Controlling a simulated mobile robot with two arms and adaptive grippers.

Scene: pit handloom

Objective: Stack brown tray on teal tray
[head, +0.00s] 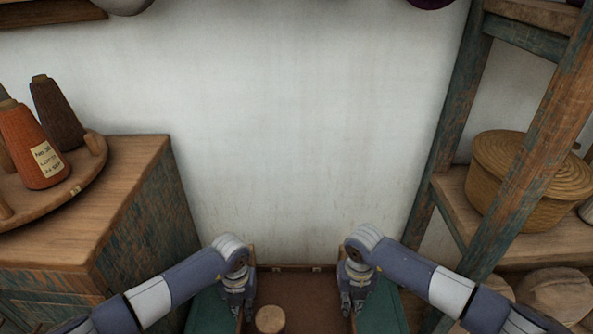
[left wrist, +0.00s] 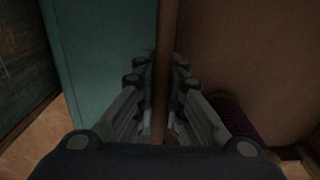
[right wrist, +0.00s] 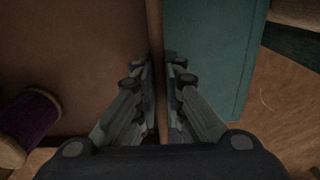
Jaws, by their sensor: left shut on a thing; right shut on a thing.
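The brown tray (head: 305,295) is at the bottom middle of the head view, between my grippers. My left gripper (head: 238,312) is shut on its left side wall, which also shows in the left wrist view (left wrist: 166,50). My right gripper (head: 350,308) is shut on its right side wall, seen in the right wrist view (right wrist: 155,40). The teal tray (head: 204,312) shows past both sides of the brown tray, also in the left wrist view (left wrist: 95,60) and right wrist view (right wrist: 210,50). I cannot tell whether the trays touch. The near part of both is cut off.
A spool (head: 270,319) with a wooden end stands in the brown tray; purple thread shows in the right wrist view (right wrist: 31,117). A wooden cabinet (head: 140,215) with thread cones is at the left. A shelf rack (head: 449,150) with a lidded basket (head: 500,205) is at the right.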

